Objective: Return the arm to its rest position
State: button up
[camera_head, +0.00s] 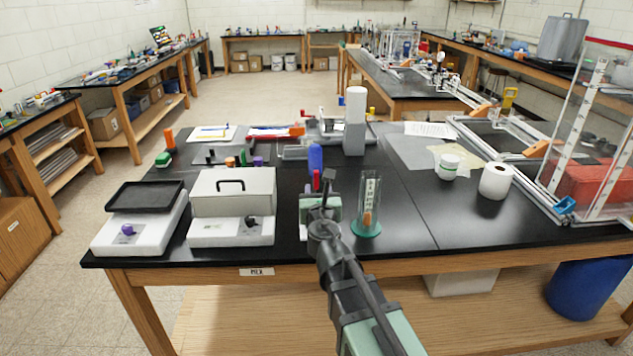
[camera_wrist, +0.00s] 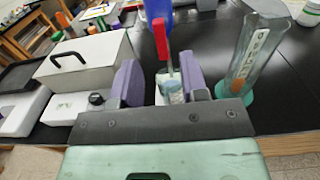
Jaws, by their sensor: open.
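My gripper (camera_head: 322,200) reaches out over the front edge of the black-topped bench (camera_head: 405,235). In the wrist view its two purple-grey fingers (camera_wrist: 162,85) stand apart, so it is open. A small item with a red upright handle (camera_wrist: 160,42) and a pale lower part shows between and beyond the fingers. I cannot tell its exact distance, and its base is partly hidden. A clear cylinder on a green base (camera_head: 368,205) stands just right of my gripper. No rest position is marked in view.
A grey-lidded white box (camera_head: 232,195) and a white device with a black tray (camera_head: 145,215) stand left. A blue cylinder (camera_head: 315,158) and a white bottle (camera_head: 355,120) stand behind. A paper roll (camera_head: 495,181) and a clear-panelled frame (camera_head: 590,130) are right. Open floor lies left.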

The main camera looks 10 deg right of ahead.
jog(key=s, duration=0.3)
jog(key=shift+a, duration=0.15)
jog(key=s+d+f+m+g+h, duration=0.3)
jog(key=s+d+f+m+g, duration=0.15)
jog(key=m, duration=0.75)
jog(key=s+d+f+m+g+h, duration=0.2)
jog(key=s+d+f+m+g, duration=0.3)
jog(key=m, duration=0.8)
jog(key=s+a+f+m+g+y, duration=0.5)
jog(key=s+f+m+g+y, duration=0.1)
jog(key=s+m, duration=0.4)
jog(key=shift+f+g+y, duration=0.4)
jog(key=shift+f+g, duration=0.45)
jog(key=shift+g, duration=0.4)
